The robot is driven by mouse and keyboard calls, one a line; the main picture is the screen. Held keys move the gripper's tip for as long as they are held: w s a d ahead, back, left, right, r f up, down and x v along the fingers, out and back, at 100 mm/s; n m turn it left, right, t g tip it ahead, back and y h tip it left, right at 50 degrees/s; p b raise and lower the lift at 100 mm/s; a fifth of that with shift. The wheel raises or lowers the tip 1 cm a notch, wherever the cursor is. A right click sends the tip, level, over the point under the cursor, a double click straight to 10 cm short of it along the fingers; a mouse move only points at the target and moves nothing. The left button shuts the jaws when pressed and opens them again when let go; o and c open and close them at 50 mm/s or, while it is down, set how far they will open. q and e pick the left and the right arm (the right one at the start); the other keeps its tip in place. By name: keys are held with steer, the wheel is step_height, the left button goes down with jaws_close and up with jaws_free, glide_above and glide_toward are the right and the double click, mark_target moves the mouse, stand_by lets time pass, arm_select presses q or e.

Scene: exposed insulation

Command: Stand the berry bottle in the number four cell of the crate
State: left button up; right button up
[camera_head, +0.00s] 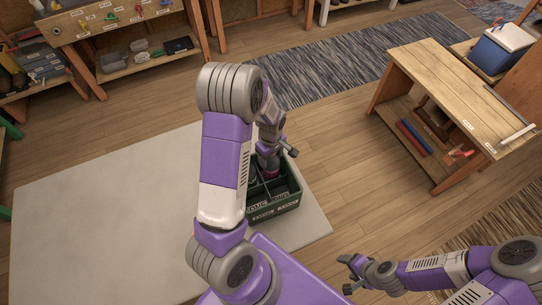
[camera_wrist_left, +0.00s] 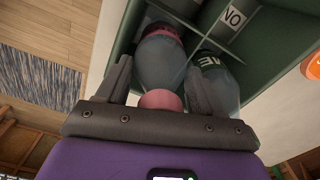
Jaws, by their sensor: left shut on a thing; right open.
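My left gripper (camera_head: 268,158) points down over the dark green divided crate (camera_head: 288,207). In the left wrist view the gripper (camera_wrist_left: 158,68) is shut on a greyish, see-through bottle with a pink cap (camera_wrist_left: 160,99) and a pink-red band (camera_wrist_left: 160,31), which I take as the berry bottle. Its far end is at or inside a crate cell; I cannot tell whether it touches the floor. Another bottle (camera_wrist_left: 221,84), with a dark green label ending in "ME", stands close beside it. A white "NO" label (camera_wrist_left: 233,16) shows in the crate; cell numbers are unreadable. My right gripper (camera_head: 355,272) is open and empty.
The crate stands on a pale mat (camera_head: 100,200) with bare space to its left. A tool bench (camera_head: 110,25) stands at the back left. My left arm hides part of the crate.

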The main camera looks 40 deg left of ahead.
arm_select(q)
steer(key=o, duration=0.8)
steer(key=shift+f, duration=0.15)
steer(key=o, duration=0.5)
steer(key=shift+c, duration=0.2)
steer(key=shift+r, duration=0.3)
step_height(320, 180, up, 12)
steer(key=shift+f+p, duration=0.1)
steer(key=shift+p, duration=0.75)
